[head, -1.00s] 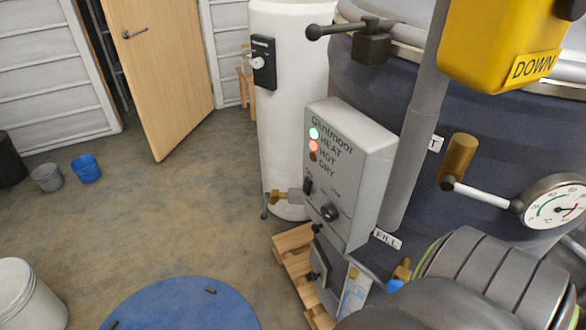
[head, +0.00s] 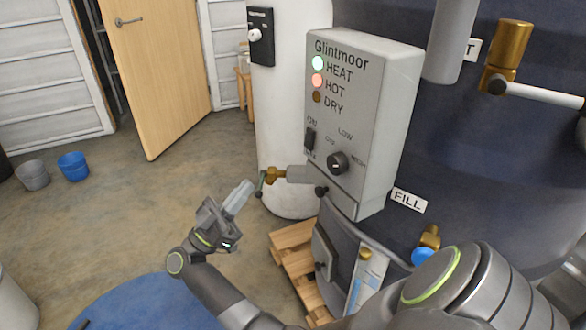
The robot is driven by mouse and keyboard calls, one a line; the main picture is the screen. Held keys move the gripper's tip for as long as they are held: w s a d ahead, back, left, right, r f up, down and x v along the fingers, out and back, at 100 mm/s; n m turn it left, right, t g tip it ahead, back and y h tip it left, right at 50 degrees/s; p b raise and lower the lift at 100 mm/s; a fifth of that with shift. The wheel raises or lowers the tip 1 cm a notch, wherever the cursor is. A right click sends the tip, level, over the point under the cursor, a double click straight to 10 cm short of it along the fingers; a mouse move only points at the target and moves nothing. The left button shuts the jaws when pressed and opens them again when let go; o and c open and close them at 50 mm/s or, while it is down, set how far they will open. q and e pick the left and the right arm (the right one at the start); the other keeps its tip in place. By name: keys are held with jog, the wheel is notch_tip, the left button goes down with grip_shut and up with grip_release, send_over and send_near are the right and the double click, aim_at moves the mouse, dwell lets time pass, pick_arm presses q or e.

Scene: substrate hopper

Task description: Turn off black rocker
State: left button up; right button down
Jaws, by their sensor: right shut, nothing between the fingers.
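The black rocker (head: 310,139) is a small dark switch on the front of the grey Glintmoor control box (head: 375,110), under the word ON. Which way it is tipped is too small to tell. The HEAT lamp glows green and the HOT lamp glows red; the DRY lamp is dark. A black round knob (head: 337,162) sits right of the rocker. My right gripper (head: 240,196) is shut and empty, low and to the left of the box, apart from the rocker. My left gripper is not in view.
A brass valve (head: 275,175) sticks out left of the box, close to my right gripper. A wooden pallet (head: 292,244) lies below. Open floor lies to the left.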

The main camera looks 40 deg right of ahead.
aim_at(307, 139)
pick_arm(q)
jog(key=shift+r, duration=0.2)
pick_arm(e)
jog(key=shift+s+r+m+g+y, duration=0.1)
jog(key=shift+s+m+g+y, duration=0.25)
jog(key=shift+g, duration=0.35)
